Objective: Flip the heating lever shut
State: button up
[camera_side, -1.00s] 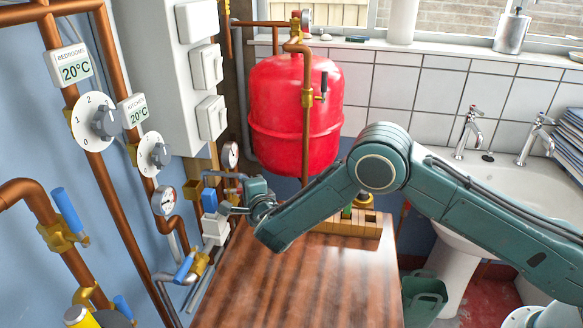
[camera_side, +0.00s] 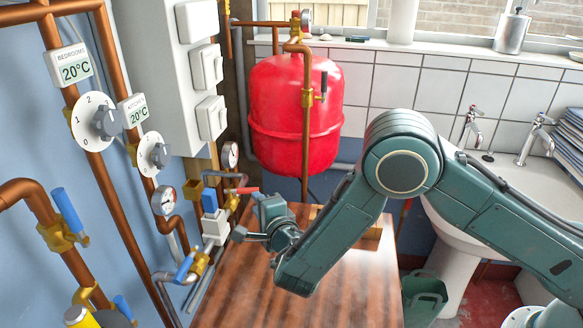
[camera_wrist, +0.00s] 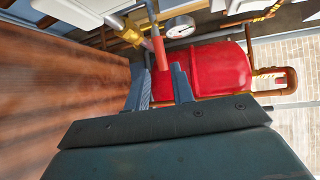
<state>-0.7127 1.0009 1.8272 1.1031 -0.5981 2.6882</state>
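A red lever (camera_side: 247,190) sticks out to the right from a brass valve (camera_side: 232,201) on the pipework by the wall; no label shows it to be the heating lever. In the wrist view the red lever (camera_wrist: 160,52) lies just past my fingertips, in line with the gap between them. My gripper (camera_side: 247,215) is at the left part of the wooden top, beside and in front of the red lever. In the wrist view my gripper (camera_wrist: 162,69) has its two fingers apart with nothing visibly held. Whether a finger touches the lever I cannot tell.
A red tank (camera_side: 295,115) stands behind the wooden top (camera_side: 240,290). Blue-handled valves (camera_side: 186,265), pressure gauges (camera_side: 163,201) and copper pipes crowd the wall at left. A white box with a blue part (camera_side: 215,227) sits close left of my gripper. A sink is at right.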

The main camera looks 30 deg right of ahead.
jog(key=shift+v, duration=1.6)
grip_shut()
jog(key=w+r+n+g+h, duration=0.1)
jog(key=w+r+n+g, duration=0.2)
jog(key=r+n, duration=0.3)
jog(key=w+a+r+n+g+h, duration=0.1)
jog(key=w+r+n+g, duration=0.3)
jog(key=n, duration=0.4)
notch_tip(320, 180, up, 3)
jog(key=shift+w+f+g, duration=0.15)
jog(key=shift+f+g, duration=0.05)
jog(key=shift+g, duration=0.6)
